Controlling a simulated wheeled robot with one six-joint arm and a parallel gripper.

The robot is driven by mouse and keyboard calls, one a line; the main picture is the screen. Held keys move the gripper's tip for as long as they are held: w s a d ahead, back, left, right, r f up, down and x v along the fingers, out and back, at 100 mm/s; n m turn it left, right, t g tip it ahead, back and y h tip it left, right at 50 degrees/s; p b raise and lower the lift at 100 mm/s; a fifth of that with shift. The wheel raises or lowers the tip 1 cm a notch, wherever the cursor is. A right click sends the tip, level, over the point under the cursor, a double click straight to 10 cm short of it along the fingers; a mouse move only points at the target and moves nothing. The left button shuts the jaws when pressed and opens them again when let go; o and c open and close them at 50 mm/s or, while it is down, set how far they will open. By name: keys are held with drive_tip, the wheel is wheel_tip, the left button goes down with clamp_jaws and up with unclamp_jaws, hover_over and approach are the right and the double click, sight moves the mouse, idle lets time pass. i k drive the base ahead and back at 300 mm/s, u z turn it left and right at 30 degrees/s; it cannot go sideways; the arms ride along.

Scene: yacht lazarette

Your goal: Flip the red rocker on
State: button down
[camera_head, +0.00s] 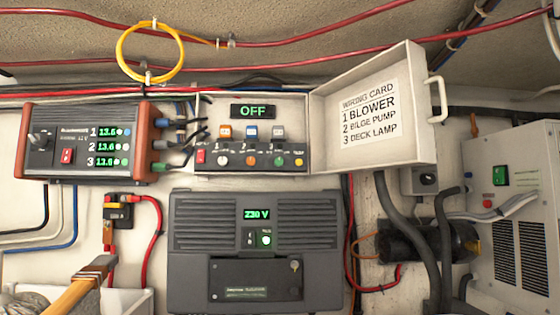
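An open white switch box (308,140) is on the wall at upper centre. Its green display (252,111) reads OFF. A small red rocker (200,157) sits at the left end of its black control strip. Another red rocker (67,156) is on the front of the black and orange power unit (110,170) at the left; that unit's display shows three lit readings. I cannot tell which way either rocker is tilted. My gripper is not in view.
The box lid (402,153) is swung open to the right, bearing a wiring card (370,112) and a handle. A grey inverter (185,275) reading 230 V is below the box. A white cabinet (480,150) with a green switch is at the right. Hoses and cables run around them.

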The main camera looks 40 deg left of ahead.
sight(201, 153)
drive_tip(key=z, duration=0.1)
drive_tip(key=k, duration=0.9)
drive_tip(key=u, duration=1.45)
drive_tip(key=i, duration=1)
drive_tip(key=u, duration=0.05)
